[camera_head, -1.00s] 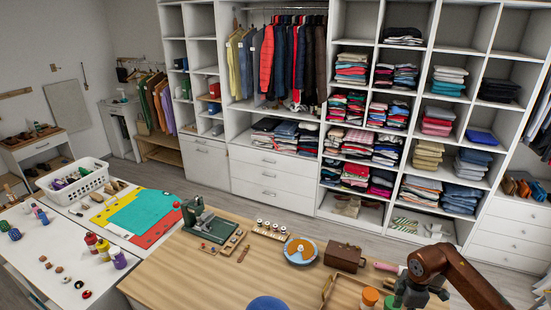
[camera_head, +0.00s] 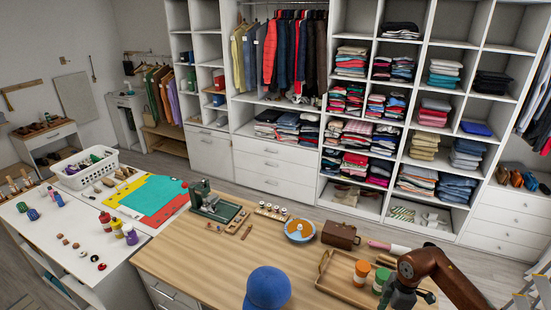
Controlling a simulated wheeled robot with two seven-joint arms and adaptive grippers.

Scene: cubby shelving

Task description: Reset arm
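My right arm comes in from the lower right, a brown-orange arm with a dark grey-green gripper (camera_head: 402,297) at the bottom edge. The gripper hangs over the right end of the wooden table (camera_head: 190,262), beside a green-lidded jar (camera_head: 381,280). Its fingers are mostly cut off or hidden, so I cannot tell whether it is open or shut. My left arm and gripper are not in view.
A wooden tray (camera_head: 335,290) with an orange-lidded jar (camera_head: 361,270) lies close left of my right gripper. A blue cap (camera_head: 267,288), brown box (camera_head: 340,234) and green machine (camera_head: 213,207) stand on the table. Cubby shelving (camera_head: 375,30) lines the back.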

